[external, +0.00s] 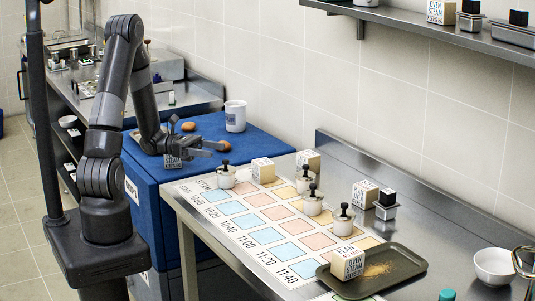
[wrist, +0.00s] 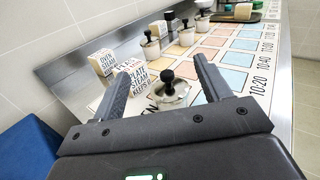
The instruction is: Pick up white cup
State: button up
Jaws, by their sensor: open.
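The white cup (external: 236,116), a tall mug with a dark printed patch, stands upright on the blue cabinet top (external: 262,142) near the wall in the external view. It does not show in the wrist view. My gripper (external: 215,148) is open above the cabinet's front part, nearer the camera than the cup and apart from it. In the wrist view my gripper (wrist: 163,75) has its two fingers spread. A small lidded pot with a black knob (wrist: 172,92) appears between them, beyond the fingers on the counter.
Brown egg-like items (external: 188,126) lie near my gripper. The steel counter carries a timed colour chart (external: 248,218), several lidded pots (external: 313,203) and printed blocks (external: 263,170). A dark tray (external: 405,262) and white bowl (external: 494,267) are at the right. A shelf (external: 440,35) hangs above.

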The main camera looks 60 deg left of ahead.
send_near(232, 170)
jog(key=shift+w+d+f, duration=0.3)
jog(key=shift+w+d, duration=0.05)
jog(key=shift+w, duration=0.15)
jog(key=shift+w+d+f, duration=0.3)
jog(key=shift+w, duration=0.2)
jog(key=x, duration=0.7)
jog(key=shift+w+d, duration=0.2)
jog(key=shift+d, duration=0.05)
jog(key=c, duration=0.9)
